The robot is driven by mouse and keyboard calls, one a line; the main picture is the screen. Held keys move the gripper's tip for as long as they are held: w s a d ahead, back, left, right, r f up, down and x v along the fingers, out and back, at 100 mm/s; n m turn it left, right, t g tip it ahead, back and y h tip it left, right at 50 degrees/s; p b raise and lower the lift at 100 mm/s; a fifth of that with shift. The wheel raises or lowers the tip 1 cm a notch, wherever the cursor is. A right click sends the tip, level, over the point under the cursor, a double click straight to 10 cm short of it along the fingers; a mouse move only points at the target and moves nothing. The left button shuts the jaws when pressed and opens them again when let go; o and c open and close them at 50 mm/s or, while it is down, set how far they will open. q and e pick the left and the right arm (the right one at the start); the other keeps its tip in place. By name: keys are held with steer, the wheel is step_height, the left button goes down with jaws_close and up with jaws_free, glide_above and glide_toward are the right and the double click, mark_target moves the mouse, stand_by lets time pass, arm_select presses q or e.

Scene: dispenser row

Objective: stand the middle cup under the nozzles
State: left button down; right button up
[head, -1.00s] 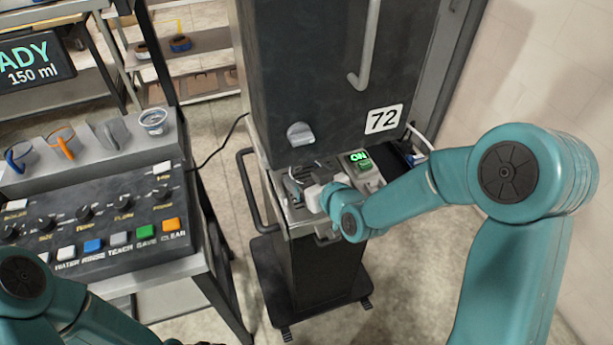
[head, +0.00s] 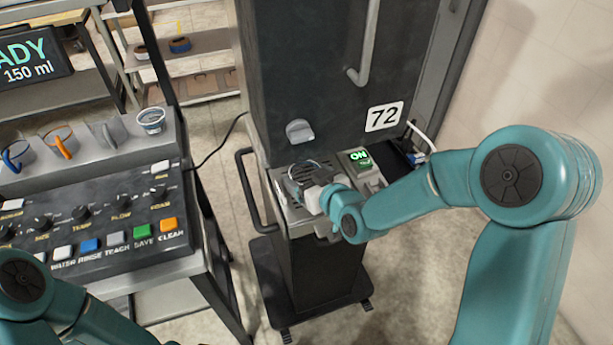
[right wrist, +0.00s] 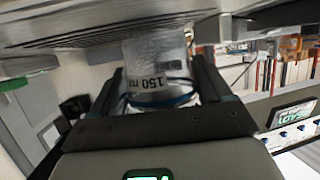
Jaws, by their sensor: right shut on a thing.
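My right gripper (head: 308,187) is over the grated tray (head: 283,208) at the front of the tall dark cabinet. In the right wrist view, my right gripper (right wrist: 152,95) is shut on a clear cup (right wrist: 155,62) marked "150 ml", with blue at one end. The cup appears upside down in that view, close to the slatted tray surface (right wrist: 85,35); I cannot tell whether they touch. In the head view the cup is mostly hidden by the gripper. The nozzles cannot be made out. Only part of my left arm shows at lower left; its gripper is not visible.
A grey knob (head: 299,131) and a lit green "ON" switch (head: 360,158) are near the tray. A black side rail (head: 247,200) flanks the cabinet.

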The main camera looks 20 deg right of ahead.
steer(key=shift+f, duration=0.2)
steer(key=o, duration=1.1)
steer(key=b+v, duration=0.2)
steer(key=v, duration=0.5)
steer(key=shift+s+r, duration=0.1)
steer(key=shift+s, duration=0.1)
steer(key=s+b, duration=0.1)
steer(key=b, duration=0.2)
steer(key=s+b, duration=0.2)
steer(key=b, duration=0.1)
steer(key=shift+d+r, duration=0.15)
steer(key=shift+d, duration=0.25)
steer(key=r+b+v, duration=0.1)
steer(key=b+v, duration=0.1)
steer(key=v, duration=0.4)
steer(key=shift+w+a+f, duration=0.1)
steer(key=shift+w+f, duration=0.05)
